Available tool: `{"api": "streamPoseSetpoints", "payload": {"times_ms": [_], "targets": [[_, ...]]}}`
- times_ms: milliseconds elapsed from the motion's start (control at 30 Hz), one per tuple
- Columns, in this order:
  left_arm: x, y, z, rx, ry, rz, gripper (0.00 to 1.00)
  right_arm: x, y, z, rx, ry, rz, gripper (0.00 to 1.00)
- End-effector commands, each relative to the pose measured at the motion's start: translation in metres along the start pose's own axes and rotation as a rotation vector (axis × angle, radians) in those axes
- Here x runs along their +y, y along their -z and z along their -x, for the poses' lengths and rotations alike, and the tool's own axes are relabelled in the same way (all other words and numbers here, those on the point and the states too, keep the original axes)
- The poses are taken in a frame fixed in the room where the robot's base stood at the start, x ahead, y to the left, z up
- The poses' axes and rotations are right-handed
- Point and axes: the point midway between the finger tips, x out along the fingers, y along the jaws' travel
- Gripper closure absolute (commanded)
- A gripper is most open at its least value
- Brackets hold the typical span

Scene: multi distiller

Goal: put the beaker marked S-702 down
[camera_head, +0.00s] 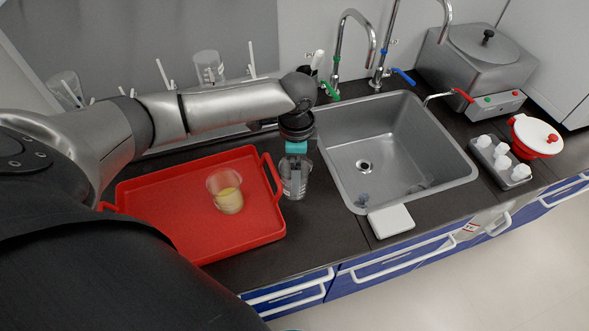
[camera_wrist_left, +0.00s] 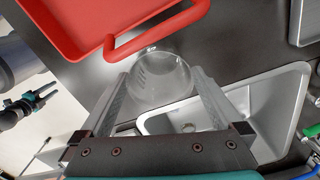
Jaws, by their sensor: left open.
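A clear glass beaker (camera_head: 297,184) stands upright on the dark counter between the red tray and the sink. Its marking is too small to read. My left gripper (camera_head: 294,172) comes down over it from above, fingers open on either side. In the left wrist view the beaker (camera_wrist_left: 163,78) sits between the two spread fingers (camera_wrist_left: 165,95), seen from above; I cannot tell if either finger touches the glass. My right gripper (camera_wrist_left: 42,98) shows small at the left edge of the left wrist view, and its jaws are unclear.
The red tray (camera_head: 160,222) holds a beaker of yellow liquid (camera_head: 228,192). The sink (camera_head: 440,170) with taps is to the right. A white block (camera_head: 390,221) lies at the sink's front edge. A drying rack with glassware (camera_head: 208,67) is behind my left arm.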

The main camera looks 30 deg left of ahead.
Motion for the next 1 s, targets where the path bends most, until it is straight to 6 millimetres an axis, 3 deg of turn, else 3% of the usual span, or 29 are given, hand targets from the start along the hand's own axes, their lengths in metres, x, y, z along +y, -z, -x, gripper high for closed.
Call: {"api": "streamPoseSetpoints", "payload": {"times_ms": [300, 1000], "targets": [[0.0001, 0.0003, -0.0066, 0.000, 0.001, -0.002, 0.00, -0.0056, 0.0004, -0.0011, 0.000, 0.007, -0.003, 0.54], [-0.0002, 0.0005, -0.0058, 0.001, 0.001, -0.001, 0.79, -0.0026, -0.0030, -0.0010, -0.006, 0.003, 0.000, 0.54]]}}
